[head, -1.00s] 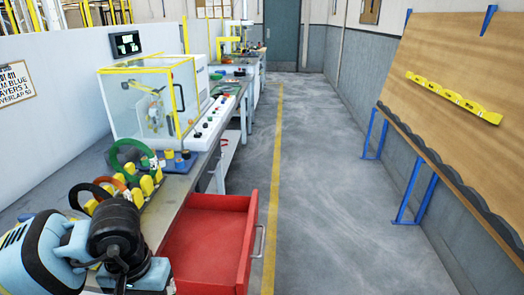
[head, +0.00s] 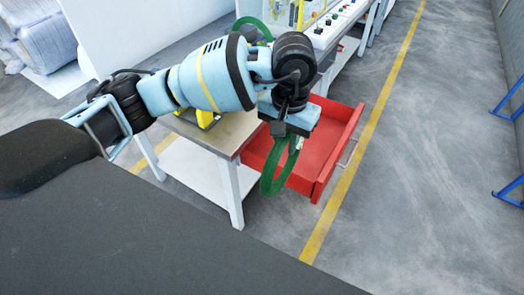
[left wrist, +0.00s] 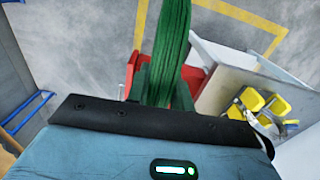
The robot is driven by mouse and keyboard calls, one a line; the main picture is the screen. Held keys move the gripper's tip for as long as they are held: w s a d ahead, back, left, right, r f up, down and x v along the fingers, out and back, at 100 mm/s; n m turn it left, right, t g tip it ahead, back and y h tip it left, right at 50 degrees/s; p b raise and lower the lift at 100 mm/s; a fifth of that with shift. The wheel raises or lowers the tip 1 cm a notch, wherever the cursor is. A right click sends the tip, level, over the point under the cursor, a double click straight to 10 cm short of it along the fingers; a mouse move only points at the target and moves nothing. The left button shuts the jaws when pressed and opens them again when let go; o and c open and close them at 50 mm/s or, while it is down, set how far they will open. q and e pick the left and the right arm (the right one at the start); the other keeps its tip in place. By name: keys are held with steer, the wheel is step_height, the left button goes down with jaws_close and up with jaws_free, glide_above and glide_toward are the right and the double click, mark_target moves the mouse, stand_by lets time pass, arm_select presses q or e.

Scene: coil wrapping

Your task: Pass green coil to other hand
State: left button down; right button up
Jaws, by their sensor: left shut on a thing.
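My left gripper (head: 287,134) is shut on a green coil (head: 267,182), which hangs below it in front of the red drawer. The gripper points downward and its fingertips are partly hidden by the coil. In the left wrist view the coil (left wrist: 173,45) rises as a thick green band from between the fingers. A second green ring (head: 248,26) shows on the bench behind my left arm, partly hidden by it. My right gripper is not in view.
An open red drawer (head: 327,158) juts from the workbench (head: 232,133) behind the held coil. Yellow parts (head: 205,118) stand on the bench, and the left wrist view shows them at right. The floor right of the drawer is clear.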

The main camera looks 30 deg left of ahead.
arm_select(q)
steer(key=w+d+r, duration=0.3)
steer(key=w+d, duration=0.3)
steer(key=w, duration=0.1)
steer(key=w+d+r+m, duration=0.1)
steer(key=w+d+r, duration=0.3)
steer(key=w+d, duration=0.2)
steer(key=shift+w, duration=0.9)
steer(key=shift+d, duration=0.1)
